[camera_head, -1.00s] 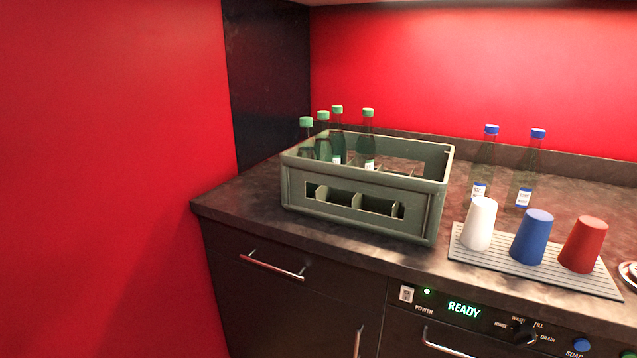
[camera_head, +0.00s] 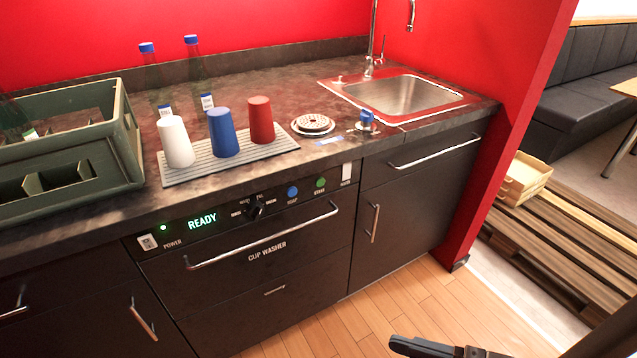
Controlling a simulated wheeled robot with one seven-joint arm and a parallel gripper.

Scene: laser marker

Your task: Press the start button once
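The green start button (camera_head: 320,183) is on the right part of the cup washer's control panel, with a label under it. A blue button (camera_head: 292,192), labelled for soap, is just left of it. A black dial (camera_head: 256,207) is further left. The display (camera_head: 202,221) reads READY in green, beside a lit green lamp and the power switch (camera_head: 147,242). The cup washer door (camera_head: 265,265) is shut. A dark part of my arm or gripper (camera_head: 440,348) shows at the bottom edge, well below and right of the panel. Its fingertips are not clearly visible.
Three upside-down cups stand on a ribbed mat (camera_head: 185,174) above the washer. A bottle crate (camera_head: 125,140) is at left and a sink (camera_head: 400,93) at right. The washer's handle (camera_head: 262,240) sticks out below the panel. The wooden floor (camera_head: 330,325) in front is clear.

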